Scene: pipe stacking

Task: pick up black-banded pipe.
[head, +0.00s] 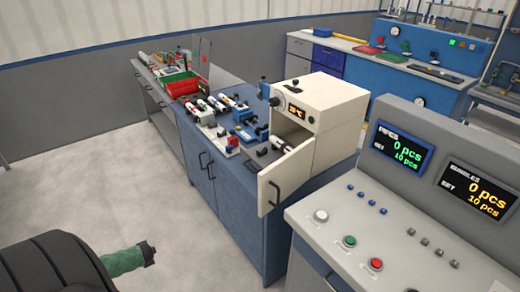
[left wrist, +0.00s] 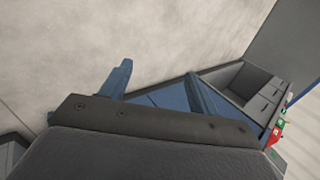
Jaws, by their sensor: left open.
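Several short white pipes with dark and red parts (head: 218,104) lie side by side on the blue workbench (head: 238,190) in the head view. They are too small to tell surely which one has the black band. My left gripper (left wrist: 158,70) shows in the left wrist view with its two blue fingers apart and nothing between them. It is above the pale floor, with a blue and grey cabinet form beyond it on the right. No pipe is visible in the left wrist view. My right gripper is in neither view.
A cream oven-like box (head: 330,113) with its door open (head: 287,178) stands on the bench. A red bin (head: 184,86) sits behind the pipes. A grey control console (head: 400,210) stands front right. The floor (head: 100,180) to the left is clear.

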